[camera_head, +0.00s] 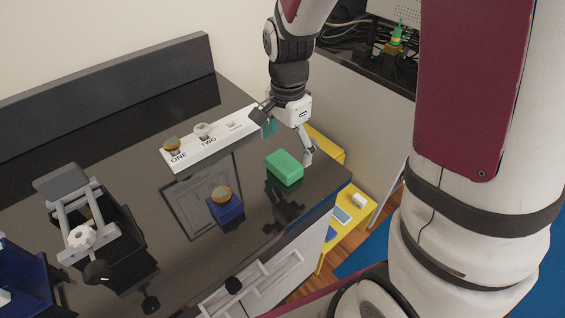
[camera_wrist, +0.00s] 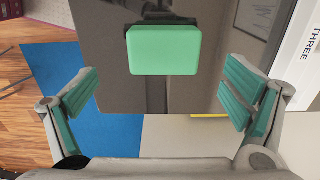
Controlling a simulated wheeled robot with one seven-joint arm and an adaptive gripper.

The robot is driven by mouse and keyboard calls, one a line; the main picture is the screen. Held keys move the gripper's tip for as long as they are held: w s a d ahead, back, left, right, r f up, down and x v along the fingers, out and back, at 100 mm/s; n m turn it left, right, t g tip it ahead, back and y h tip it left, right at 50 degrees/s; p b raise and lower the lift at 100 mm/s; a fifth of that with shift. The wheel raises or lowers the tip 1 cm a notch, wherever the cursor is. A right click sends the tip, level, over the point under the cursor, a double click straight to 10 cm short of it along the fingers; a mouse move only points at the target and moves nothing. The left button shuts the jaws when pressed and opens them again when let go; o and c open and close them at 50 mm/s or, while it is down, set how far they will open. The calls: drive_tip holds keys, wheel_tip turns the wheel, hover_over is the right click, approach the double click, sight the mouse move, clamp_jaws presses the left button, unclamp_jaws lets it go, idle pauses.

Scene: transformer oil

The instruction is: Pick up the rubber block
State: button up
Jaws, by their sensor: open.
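The rubber block is a green box with rounded edges (camera_head: 285,167). It lies on the dark glossy countertop (camera_head: 130,125) near its right end. In the wrist view the block (camera_wrist: 163,50) shows at the top centre, ahead of the fingertips and between their lines. My gripper (camera_head: 289,143) is open and empty, with its teal-padded fingers spread wide. In the wrist view the gripper (camera_wrist: 160,88) has one finger on each side, both apart from the block. In the head view it hangs just behind the block, close to the counter's right edge.
A white strip labelled ONE and TWO (camera_head: 205,142) lies behind the block, with small items on it. A blue block with a round brownish top (camera_head: 224,205) stands to the left. A grey-white stand (camera_head: 80,220) is at far left. The counter's right edge is close.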

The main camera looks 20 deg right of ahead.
sight(284, 161)
drive_tip(key=shift+w+a+f, duration=0.1)
drive_tip(key=shift+f, duration=1.45)
drive_tip(key=shift+w+a+f, duration=0.1)
drive_tip(key=shift+f, duration=1.45)
drive_tip(key=c, duration=1.3)
